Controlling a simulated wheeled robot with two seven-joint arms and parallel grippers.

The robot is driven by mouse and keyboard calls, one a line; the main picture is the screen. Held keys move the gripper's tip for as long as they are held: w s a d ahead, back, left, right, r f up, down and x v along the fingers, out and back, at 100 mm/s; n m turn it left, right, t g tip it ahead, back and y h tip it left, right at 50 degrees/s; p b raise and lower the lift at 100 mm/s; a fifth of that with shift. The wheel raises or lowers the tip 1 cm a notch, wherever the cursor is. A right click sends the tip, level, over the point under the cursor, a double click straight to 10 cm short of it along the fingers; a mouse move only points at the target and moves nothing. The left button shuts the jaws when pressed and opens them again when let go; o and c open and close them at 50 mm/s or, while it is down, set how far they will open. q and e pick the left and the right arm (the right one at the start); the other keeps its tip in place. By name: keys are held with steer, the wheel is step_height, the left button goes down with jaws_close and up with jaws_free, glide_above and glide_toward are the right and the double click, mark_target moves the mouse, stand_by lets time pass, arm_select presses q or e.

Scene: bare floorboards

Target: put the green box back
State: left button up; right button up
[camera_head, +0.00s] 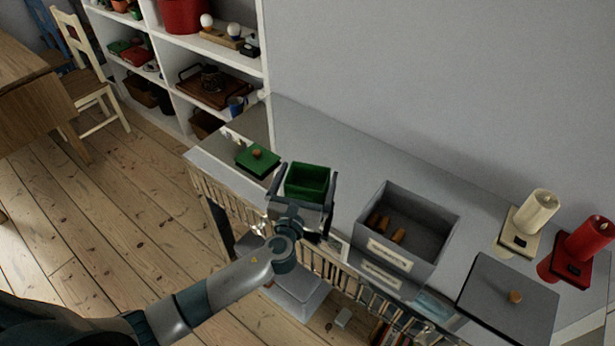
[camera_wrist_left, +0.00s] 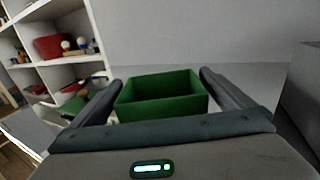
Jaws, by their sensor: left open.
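The green box (camera_head: 307,181) is small, open-topped and empty inside. It stands upright at the front part of the grey cabinet top. My left gripper (camera_head: 306,188) is open, with one finger on each side of the box; in the left wrist view the box (camera_wrist_left: 161,97) sits between the two fingers (camera_wrist_left: 160,92). I cannot tell whether the fingers touch it. A green lid (camera_head: 257,160) with a brown knob lies on the cabinet top to the left of the box. My right gripper is not in view.
A grey box (camera_head: 452,236) holding several brown pieces stands to the right on the cabinet (camera_head: 340,140). Its grey lid (camera_head: 508,300), a cream candle (camera_head: 536,212) and a red candle (camera_head: 588,240) are further right. White shelves (camera_head: 262,40) stand at the back left.

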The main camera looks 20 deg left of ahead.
arm_select(q)
steer(key=shift+s+f, duration=0.1)
steer(key=shift+s, duration=0.45)
steer(key=s, duration=0.3)
steer(key=s+b, duration=0.1)
steer(key=s, duration=0.6)
steer(key=shift+s+d+b, duration=0.1)
steer(key=shift+d+b, duration=0.2)
steer(key=shift+b, duration=0.1)
steer(key=shift+s, duration=0.35)
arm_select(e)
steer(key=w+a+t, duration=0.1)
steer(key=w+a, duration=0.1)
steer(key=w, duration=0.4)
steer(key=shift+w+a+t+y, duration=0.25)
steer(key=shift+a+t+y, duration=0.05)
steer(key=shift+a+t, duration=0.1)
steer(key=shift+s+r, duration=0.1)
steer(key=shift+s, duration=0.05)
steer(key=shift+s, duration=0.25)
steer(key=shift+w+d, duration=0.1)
